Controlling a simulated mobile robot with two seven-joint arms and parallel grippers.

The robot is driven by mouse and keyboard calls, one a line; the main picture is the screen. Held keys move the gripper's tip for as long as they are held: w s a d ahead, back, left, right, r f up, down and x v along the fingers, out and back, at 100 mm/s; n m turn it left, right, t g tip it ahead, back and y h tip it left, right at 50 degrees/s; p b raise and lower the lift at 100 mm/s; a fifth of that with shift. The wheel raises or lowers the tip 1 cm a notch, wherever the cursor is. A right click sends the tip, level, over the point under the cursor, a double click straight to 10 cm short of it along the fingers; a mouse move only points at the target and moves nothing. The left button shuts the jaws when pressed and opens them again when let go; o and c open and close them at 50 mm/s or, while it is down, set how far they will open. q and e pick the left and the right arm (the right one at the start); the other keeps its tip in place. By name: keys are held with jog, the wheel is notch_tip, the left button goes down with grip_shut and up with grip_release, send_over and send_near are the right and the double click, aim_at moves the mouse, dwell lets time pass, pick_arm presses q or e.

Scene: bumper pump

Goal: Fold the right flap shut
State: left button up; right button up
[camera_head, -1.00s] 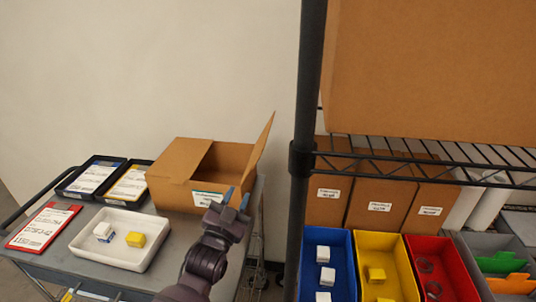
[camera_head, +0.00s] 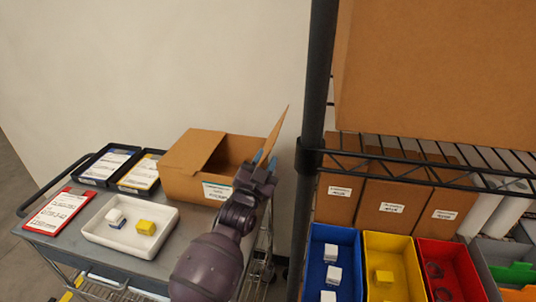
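An open brown cardboard box (camera_head: 183,186) with a white label stands at the right end of the grey cart. Its right flap (camera_head: 276,134) stands up, leaning outward to the right. Its left flap (camera_head: 194,150) lies folded over the left part of the opening. My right gripper is not in view.
The grey cart (camera_head: 60,250) holds a white tray (camera_head: 103,240) with small blocks, a red clipboard (camera_head: 60,212) and dark document trays (camera_head: 85,178). A black shelf post (camera_head: 313,110) stands close right of the flap. Colored bins (camera_head: 336,240) are beyond it.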

pick_arm(q)
jog(key=shift+x, duration=1.15)
grip_shut()
